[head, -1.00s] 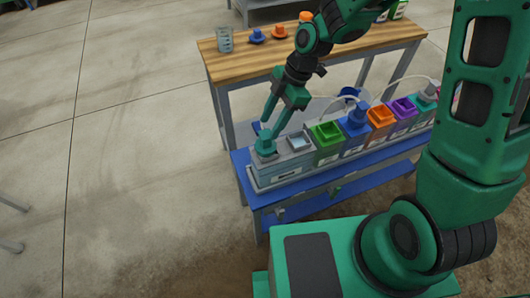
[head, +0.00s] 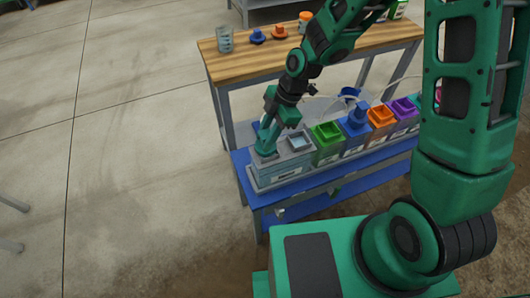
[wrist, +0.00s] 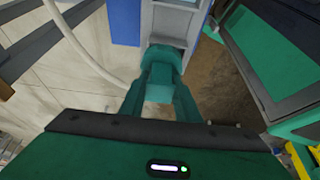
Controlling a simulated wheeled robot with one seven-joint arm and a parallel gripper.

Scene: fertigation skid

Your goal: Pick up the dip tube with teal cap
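The dip tube's teal cap (head: 265,150) sits on the grey tank (head: 283,172) at the left end of the row. The tube below the cap is hidden in the tank. My gripper (head: 268,136) is down at the cap, pointing at it from above. In the wrist view, the teal cap (wrist: 160,92) is between the two green fingers of my gripper (wrist: 162,72), with no clear gap on either side. The fingers look shut on it. Cap and fingers are similar in colour, so their edges are hard to separate.
A green tank (head: 326,152), a blue one (head: 355,142), an orange one (head: 380,122) and a purple one (head: 404,112) stand to the right on the blue bench (head: 245,180). Pale hoses arch behind them. A wooden table (head: 240,66) behind holds a clear beaker (head: 224,40) and small caps.

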